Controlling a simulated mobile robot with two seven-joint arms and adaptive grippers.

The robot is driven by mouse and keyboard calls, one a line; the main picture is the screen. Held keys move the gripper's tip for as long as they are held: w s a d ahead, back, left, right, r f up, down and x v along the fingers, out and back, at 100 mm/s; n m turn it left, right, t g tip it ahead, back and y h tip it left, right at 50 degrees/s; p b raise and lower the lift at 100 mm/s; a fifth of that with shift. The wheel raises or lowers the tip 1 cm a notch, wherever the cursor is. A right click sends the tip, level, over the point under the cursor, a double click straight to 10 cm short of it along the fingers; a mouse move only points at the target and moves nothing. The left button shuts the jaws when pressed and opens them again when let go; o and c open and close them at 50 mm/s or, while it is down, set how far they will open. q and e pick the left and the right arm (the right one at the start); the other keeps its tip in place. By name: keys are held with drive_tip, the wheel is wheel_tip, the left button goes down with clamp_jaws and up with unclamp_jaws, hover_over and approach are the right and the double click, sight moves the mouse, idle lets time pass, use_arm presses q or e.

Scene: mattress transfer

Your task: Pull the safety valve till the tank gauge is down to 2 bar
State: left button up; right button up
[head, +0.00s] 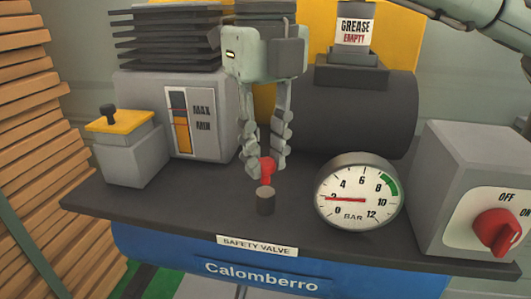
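The safety valve has a red knob (266,167) above a short dark cylinder (265,202), behind the "SAFETY VALVE" label (257,245). My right gripper (265,168) points down over it. Its two fingers are closed on the red knob, one on each side, and partly hide it. The tank gauge (359,191) is a round white dial to the right of the valve, marked in bar. Its red needle points left, at about the 2 mark, between 0 and 4. My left gripper is not in view.
A grey switch box (465,180) with a red knob (497,231) stands at right. A MAX/MIN level housing (187,115) and a yellow-topped box (126,150) stand at left. A dark motor cylinder (365,110) is behind. The blue tank (190,262) is below the shelf.

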sight(265, 161)
drive_tip(key=o, duration=0.5)
drive_tip(key=shift+c, duration=0.2)
drive_tip(key=shift+r, duration=0.15)
wheel_tip(265, 161, up, 12)
